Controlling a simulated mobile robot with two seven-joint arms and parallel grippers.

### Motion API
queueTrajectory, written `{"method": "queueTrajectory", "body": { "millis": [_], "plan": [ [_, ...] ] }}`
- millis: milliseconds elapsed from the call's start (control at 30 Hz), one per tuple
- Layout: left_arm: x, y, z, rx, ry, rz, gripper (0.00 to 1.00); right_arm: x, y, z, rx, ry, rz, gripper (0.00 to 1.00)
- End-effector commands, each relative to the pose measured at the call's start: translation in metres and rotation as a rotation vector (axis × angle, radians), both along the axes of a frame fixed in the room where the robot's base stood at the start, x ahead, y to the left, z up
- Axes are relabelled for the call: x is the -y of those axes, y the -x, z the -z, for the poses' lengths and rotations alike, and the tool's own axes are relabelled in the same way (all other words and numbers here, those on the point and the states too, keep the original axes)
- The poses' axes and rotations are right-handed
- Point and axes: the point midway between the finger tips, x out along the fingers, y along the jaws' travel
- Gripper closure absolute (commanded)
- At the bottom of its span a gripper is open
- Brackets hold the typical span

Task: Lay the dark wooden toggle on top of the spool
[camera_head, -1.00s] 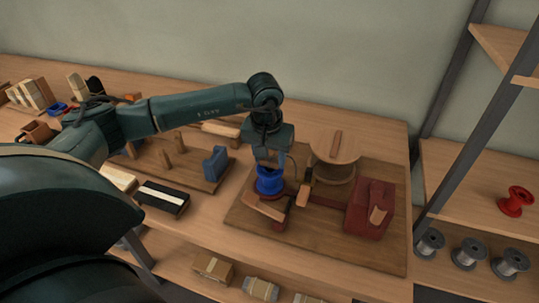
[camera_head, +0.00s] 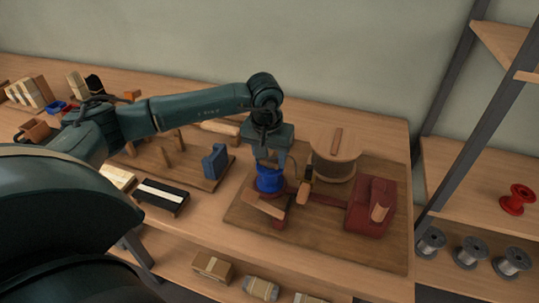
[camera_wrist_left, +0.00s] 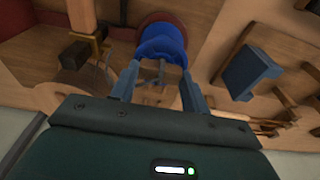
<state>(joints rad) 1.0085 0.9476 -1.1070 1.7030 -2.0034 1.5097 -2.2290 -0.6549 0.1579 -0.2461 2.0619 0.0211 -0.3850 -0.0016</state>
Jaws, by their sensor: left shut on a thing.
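My left gripper (camera_head: 270,160) points down at a blue spool (camera_head: 268,180). A dark red round base (camera_wrist_left: 165,20) shows under or behind the spool; a gap cannot be judged. I cannot tell whether this strip is the toggle. My right gripper is not in view.
The drum and a dark red block (camera_head: 371,205) stand on a brown board (camera_head: 330,240). A rack with a blue block (camera_head: 215,162) is to the left, beside a black-and-white brush-like block (camera_head: 161,196). Red and grey spools (camera_head: 517,199) sit on the right shelf.

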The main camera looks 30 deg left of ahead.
Motion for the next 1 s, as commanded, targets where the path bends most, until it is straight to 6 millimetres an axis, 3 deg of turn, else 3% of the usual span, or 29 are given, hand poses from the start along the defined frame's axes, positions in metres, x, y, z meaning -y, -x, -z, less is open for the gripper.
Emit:
{"method": "queueTrajectory", "body": {
  "millis": [33, 67, 367, 667, 867, 1000],
  "plan": [
    [0.000, 0.000, 0.003, 0.000, 0.000, 0.000, 0.75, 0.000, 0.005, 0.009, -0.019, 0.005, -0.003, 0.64],
    [0.000, 0.000, 0.002, 0.000, 0.000, 0.000, 0.52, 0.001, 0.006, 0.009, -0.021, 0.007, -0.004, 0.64],
    [0.000, 0.000, 0.001, 0.000, 0.000, 0.000, 0.29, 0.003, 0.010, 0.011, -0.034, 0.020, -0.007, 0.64],
    [0.000, 0.000, 0.000, -0.001, 0.000, 0.000, 0.29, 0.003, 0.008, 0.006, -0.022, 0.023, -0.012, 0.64],
    [0.000, 0.000, 0.000, 0.000, 0.000, 0.000, 0.29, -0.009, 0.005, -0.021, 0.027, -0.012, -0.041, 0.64],
    [0.001, 0.005, -0.037, 0.005, 0.001, 0.001, 0.29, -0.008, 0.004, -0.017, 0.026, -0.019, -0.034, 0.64]
  ]
}}
